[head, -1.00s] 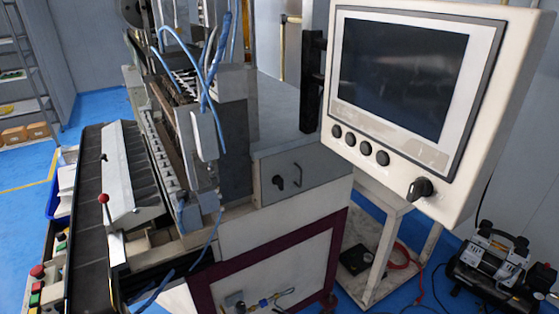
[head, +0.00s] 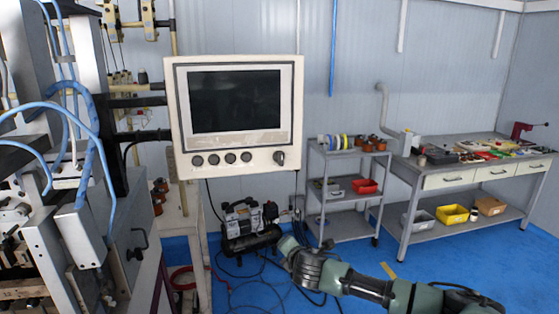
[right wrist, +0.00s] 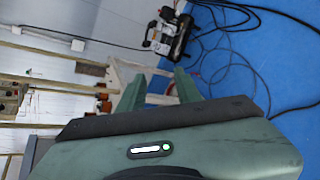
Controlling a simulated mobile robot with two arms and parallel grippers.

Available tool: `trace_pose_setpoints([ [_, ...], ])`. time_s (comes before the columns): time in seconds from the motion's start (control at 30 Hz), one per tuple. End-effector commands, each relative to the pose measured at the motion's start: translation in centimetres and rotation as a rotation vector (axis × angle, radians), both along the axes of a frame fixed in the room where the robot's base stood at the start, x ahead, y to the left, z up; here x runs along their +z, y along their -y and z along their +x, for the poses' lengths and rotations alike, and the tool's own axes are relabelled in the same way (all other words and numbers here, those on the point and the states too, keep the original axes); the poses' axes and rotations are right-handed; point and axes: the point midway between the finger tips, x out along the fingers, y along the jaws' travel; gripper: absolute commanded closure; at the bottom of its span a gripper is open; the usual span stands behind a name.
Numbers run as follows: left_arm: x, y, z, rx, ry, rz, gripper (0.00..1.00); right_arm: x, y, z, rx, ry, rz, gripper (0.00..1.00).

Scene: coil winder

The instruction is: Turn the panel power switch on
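The control panel (head: 297,112) stands upright at the centre of the head view, facing me, with a dark screen (head: 235,101). Its power switch is a black rotary knob (head: 279,158) at the lower right corner; its exact setting is too small to tell. My right gripper (head: 287,243) is below the knob in the head view, apart from the panel. In the right wrist view my right gripper (right wrist: 158,88) has two green fingers spread apart with nothing between them. The panel is not recognisable there. My left gripper is out of view.
The coil winder (head: 95,225) with blue hoses fills the left side. A compressor (head: 248,222) with cables sits on the blue floor behind my right gripper. A grey shelf cart (head: 345,154) and a workbench (head: 405,171) stand at the right. Floor in front of them is mostly clear.

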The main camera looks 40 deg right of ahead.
Motion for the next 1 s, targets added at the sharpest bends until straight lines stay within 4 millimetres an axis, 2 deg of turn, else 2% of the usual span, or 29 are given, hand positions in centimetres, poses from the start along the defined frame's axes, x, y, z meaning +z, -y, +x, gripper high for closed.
trace_pose_setpoints([
  [0.03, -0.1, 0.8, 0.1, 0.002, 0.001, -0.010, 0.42, 7.0, -0.6, 0.5, 0.071, 0.019, -0.160, 0.66],
  [0.1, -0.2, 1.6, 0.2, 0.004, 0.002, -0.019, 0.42, 14.6, -2.1, -0.3, 0.145, 0.017, -0.377, 0.66],
  [0.2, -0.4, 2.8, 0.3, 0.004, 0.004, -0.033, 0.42, 22.7, -4.6, -2.9, 0.212, -0.008, -0.658, 0.66],
  [0.3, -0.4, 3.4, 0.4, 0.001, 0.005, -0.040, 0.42, 27.4, -6.6, -5.6, 0.243, -0.042, -0.861, 0.66],
  [0.4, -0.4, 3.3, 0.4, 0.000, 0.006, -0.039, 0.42, 29.7, -7.8, -7.5, 0.255, -0.070, -0.983, 0.66],
  [0.53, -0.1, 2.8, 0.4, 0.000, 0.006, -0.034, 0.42, 30.8, -8.0, -8.0, 0.259, -0.086, -1.039, 0.66],
  [0.73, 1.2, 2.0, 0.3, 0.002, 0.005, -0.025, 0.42, 31.1, -6.6, -5.4, 0.258, -0.086, -1.036, 0.66],
  [1.0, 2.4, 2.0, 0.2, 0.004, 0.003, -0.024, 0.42, 30.9, -4.9, -2.3, 0.259, -0.085, -1.038, 0.66],
])
